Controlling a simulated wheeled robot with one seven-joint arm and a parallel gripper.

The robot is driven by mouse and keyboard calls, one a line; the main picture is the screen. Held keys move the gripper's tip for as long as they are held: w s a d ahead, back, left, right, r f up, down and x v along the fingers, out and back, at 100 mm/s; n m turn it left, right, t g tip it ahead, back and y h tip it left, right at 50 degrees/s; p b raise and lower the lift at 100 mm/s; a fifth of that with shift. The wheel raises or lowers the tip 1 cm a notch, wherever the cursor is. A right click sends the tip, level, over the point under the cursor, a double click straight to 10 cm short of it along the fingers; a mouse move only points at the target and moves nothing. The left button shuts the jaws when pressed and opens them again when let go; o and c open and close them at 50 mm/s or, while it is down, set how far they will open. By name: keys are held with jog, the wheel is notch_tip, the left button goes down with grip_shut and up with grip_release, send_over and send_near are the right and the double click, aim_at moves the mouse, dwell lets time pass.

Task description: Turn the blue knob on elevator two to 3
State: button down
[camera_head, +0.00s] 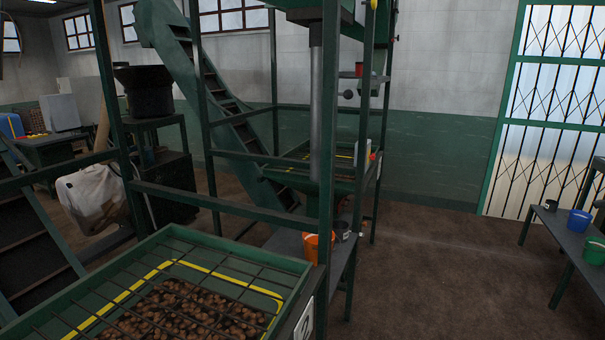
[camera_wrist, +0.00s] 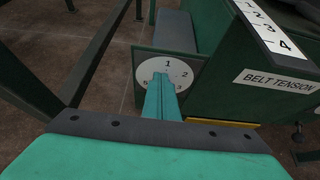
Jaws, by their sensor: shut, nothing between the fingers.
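A white round dial (camera_wrist: 148,70) with numbers around its rim is on a dark green panel in the wrist view. 1 is at the top, 2 at the right, 3 at the lower right and 5 at the left. My gripper (camera_wrist: 161,77) is shut, its teal fingers pointing at the dial and covering its middle and bottom. I see no blue knob; anything at the dial's centre is hidden behind the fingers. I cannot tell whether they touch the dial. My gripper does not show in the head view.
In the wrist view, a box with a BELT TENSION label (camera_wrist: 278,80) and a number scale (camera_wrist: 262,22) stands right of the dial. In the head view, a green grated hopper (camera_head: 215,248) and posts fill the front. Brown floor (camera_head: 440,270) is open at the right, before a bench.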

jog(key=shift+w+d, duration=0.2)
jog(key=shift+w, duration=0.3)
jog(key=shift+w+d, duration=0.2)
jog(key=shift+w, duration=0.3)
dwell(0.4)
jog(key=s+d, duration=0.2)
jog(key=d, duration=0.3)
jog(key=shift+s+d+r, duration=0.15)
jog(key=shift+d+r, duration=0.15)
jog(key=shift+r, duration=0.05)
dwell(0.4)
